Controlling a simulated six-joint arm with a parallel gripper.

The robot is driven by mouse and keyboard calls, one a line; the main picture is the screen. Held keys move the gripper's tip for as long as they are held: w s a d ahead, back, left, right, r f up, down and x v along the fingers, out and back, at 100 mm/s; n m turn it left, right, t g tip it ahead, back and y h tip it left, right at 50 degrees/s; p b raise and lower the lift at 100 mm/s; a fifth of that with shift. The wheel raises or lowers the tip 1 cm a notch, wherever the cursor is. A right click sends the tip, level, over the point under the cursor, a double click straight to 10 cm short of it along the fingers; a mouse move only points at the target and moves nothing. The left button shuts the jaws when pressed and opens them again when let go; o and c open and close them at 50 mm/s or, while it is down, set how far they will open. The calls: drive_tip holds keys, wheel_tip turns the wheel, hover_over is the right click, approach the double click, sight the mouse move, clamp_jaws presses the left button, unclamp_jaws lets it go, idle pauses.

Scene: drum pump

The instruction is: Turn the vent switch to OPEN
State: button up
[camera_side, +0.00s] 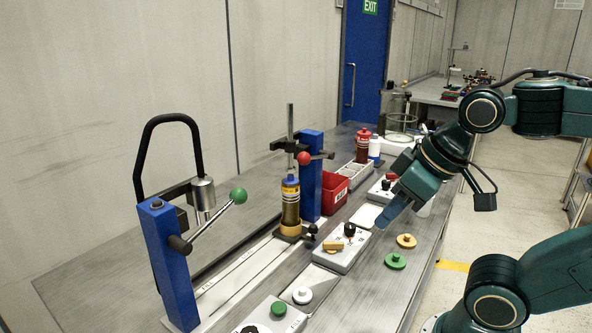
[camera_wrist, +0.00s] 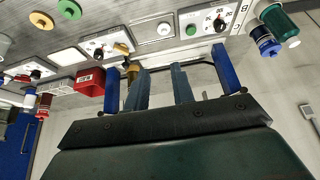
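Three control boxes stand in a row on the bench, and their lettering is too small for me to tell which carries the vent switch. The middle box (camera_side: 343,250) has a black knob (camera_side: 350,229) and a yellow handle (camera_side: 333,246); this box also shows in the wrist view (camera_wrist: 106,41). The near box (camera_side: 270,316) has a green knob (camera_side: 279,309) and a black knob (camera_wrist: 218,24). The far box (camera_side: 383,190) has a red and a black knob. My gripper (camera_side: 383,219) is above the bench, right of the middle box, apart from it. In the wrist view its fingers (camera_wrist: 162,84) are apart and empty.
Blue posts (camera_side: 311,175) and (camera_side: 168,265) stand left of the boxes, with ball-ended levers. A bottle (camera_side: 290,205) stands in a holder between them. A red bin (camera_side: 334,192) is behind. Yellow (camera_side: 406,241) and green (camera_side: 395,261) discs lie near the bench's right edge.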

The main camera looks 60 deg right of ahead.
drive_tip(key=shift+w, duration=0.1)
drive_tip(key=c, duration=0.3)
drive_tip(key=shift+w+d, duration=0.15)
clamp_jaws()
drive_tip(key=w+d+f+m+g+h, duration=0.3)
drive_tip(key=w+d+f+m, duration=0.8)
drive_tip(key=w+d, duration=0.5)
drive_tip(key=shift+d+f, duration=0.6)
